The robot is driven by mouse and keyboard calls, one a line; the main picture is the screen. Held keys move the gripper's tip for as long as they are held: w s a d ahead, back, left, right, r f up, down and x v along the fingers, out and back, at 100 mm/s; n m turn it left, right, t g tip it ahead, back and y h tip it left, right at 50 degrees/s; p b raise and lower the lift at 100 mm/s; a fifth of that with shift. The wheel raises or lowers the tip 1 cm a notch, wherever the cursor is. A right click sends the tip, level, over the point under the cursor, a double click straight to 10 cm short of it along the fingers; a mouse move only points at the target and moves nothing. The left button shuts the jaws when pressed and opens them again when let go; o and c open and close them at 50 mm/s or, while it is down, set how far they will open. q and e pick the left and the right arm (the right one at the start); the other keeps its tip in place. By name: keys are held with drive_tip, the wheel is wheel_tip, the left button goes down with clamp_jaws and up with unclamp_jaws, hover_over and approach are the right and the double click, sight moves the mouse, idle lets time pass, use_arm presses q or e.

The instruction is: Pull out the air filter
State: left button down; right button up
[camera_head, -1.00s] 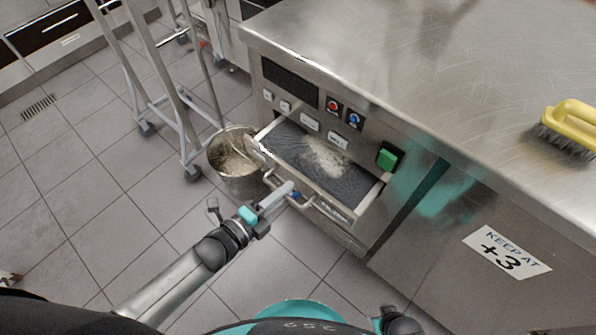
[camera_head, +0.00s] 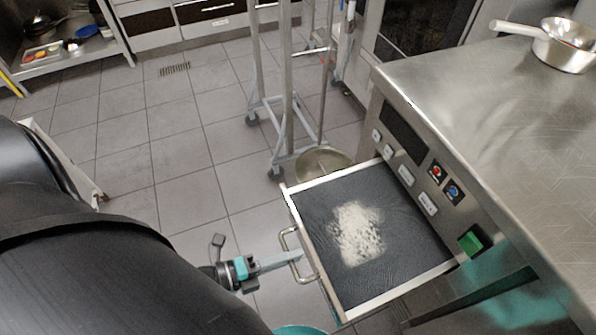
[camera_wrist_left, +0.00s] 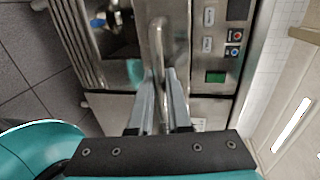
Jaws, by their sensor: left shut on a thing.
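The air filter (camera_head: 312,205) is a drawer-like tray with a pale frame and a dark mesh, with a patch of whitish dust (camera_head: 358,232) on it. It stands well out of the front of the steel unit. Its metal bar handle (camera_head: 284,238) is on the outer edge. My left gripper (camera_head: 298,257) reaches in from the left and is shut on the handle. In the left wrist view the two fingers (camera_wrist_left: 161,85) lie on either side of the handle bar (camera_wrist_left: 157,40). My right gripper is not in view.
The steel counter (camera_head: 500,110) above the filter holds a pan (camera_head: 565,45). A green switch (camera_head: 470,243) is beside the filter's slot. The tiled floor at left is clear.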

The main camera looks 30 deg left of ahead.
use_arm(q)
drive_tip(key=c, duration=0.9)
unclamp_jaws()
drive_tip(key=shift+o, duration=0.2)
drive_tip(key=p+v, duration=0.1)
drive_tip(key=v, duration=1.4)
drive_tip(key=shift+p, duration=0.35)
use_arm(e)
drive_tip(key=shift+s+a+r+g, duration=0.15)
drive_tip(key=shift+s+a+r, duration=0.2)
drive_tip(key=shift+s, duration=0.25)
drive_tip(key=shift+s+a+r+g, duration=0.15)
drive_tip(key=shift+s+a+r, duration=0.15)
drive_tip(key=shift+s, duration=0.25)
use_arm(q)
drive_tip(key=shift+s, duration=0.1)
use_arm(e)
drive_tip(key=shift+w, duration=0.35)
use_arm(q)
drive_tip(key=shift+s+a, duration=0.1)
